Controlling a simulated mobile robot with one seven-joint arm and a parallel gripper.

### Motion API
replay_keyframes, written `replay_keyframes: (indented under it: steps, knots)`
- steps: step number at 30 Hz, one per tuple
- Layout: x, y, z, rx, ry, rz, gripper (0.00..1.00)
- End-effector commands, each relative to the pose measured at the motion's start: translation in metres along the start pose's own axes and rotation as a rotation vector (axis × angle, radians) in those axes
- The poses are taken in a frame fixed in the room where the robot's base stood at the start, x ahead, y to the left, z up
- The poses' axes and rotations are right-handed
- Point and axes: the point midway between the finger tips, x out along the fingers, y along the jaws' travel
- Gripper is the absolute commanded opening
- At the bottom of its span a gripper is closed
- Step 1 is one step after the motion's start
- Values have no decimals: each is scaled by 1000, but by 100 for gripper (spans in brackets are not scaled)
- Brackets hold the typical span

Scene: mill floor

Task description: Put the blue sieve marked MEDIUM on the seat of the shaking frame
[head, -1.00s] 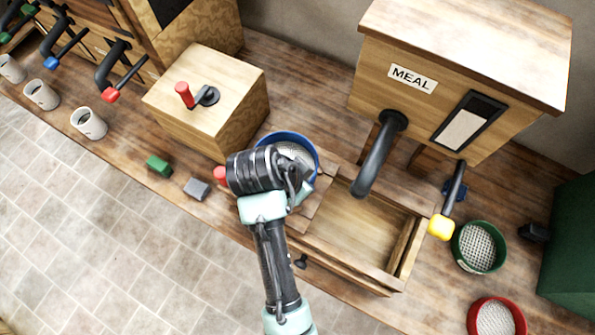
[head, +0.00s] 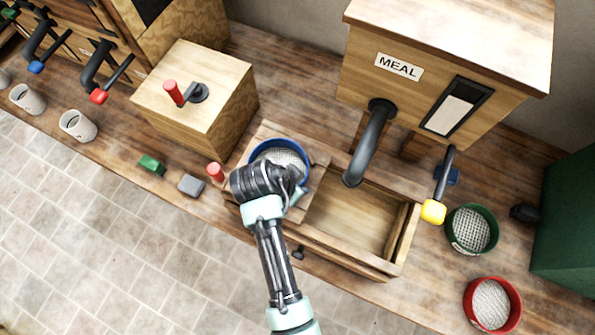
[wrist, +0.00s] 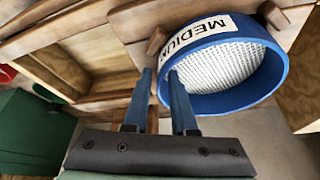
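The blue sieve (head: 303,178) has a pale mesh and sits on the wooden board at the left end of the shaking frame (head: 345,262). In the wrist view the sieve (wrist: 238,102) shows a white MEDIUM label, and small wooden blocks (wrist: 156,42) stand beside its wall. My gripper (wrist: 160,75) has its two blue-grey fingers apart at the sieve's left rim in that view. One finger is outside the wall and the other overlaps the inside, with a narrow gap showing. In the head view my wrist hides the sieve's near side and the fingertips.
A red-knobbed wooden box (head: 195,95) stands left of the frame. The MEAL hopper (head: 440,70) and its dark spout (head: 370,145) rise behind it. A yellow-tipped lever (head: 434,210), a green sieve (head: 472,230) and a red sieve (head: 493,304) are at the right.

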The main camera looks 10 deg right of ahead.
Motion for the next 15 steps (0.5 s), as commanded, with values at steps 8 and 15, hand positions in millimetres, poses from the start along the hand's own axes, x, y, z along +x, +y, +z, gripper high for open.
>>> replay_keyframes:
  steps: [8, 15]
  knots:
    - [0, 0, 0, 0, 0, 0, 35]
    - [-14, -1, -2, 0, 2, -3, 35]
